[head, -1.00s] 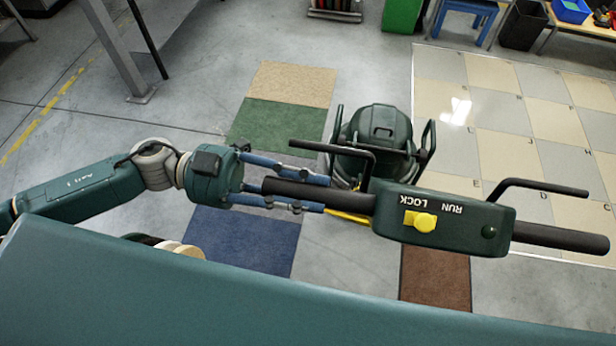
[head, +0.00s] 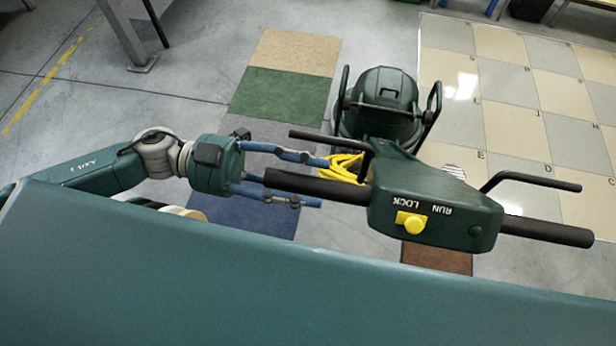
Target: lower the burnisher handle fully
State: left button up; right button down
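The burnisher handle has a dark green control box (head: 435,205) marked RUN and LOCK, with a yellow knob (head: 411,222). Its black left grip (head: 312,188) and right grip (head: 550,232) stick out to either side, each with a bent black lever beside it. The burnisher body (head: 384,105) stands on the floor behind the handle. My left gripper (head: 322,182) has its two blue fingers spread, one above and one below the left grip in the picture. A gap shows between the upper finger and the grip; contact at the lower finger is unclear. My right gripper is out of view.
A coiled yellow cable (head: 343,168) shows between handle and body. Tan, green, blue and brown floor pads lie around the machine, with a checkered tile area (head: 510,90) at right. A metal table leg (head: 130,35) stands at upper left. Open floor lies left of the pads.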

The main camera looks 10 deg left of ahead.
pick_arm(q)
jog(key=shift+w+a+f, duration=0.1)
jog(key=shift+a, duration=0.15)
jog(key=a, duration=1.1)
jog(key=shift+a, duration=0.3)
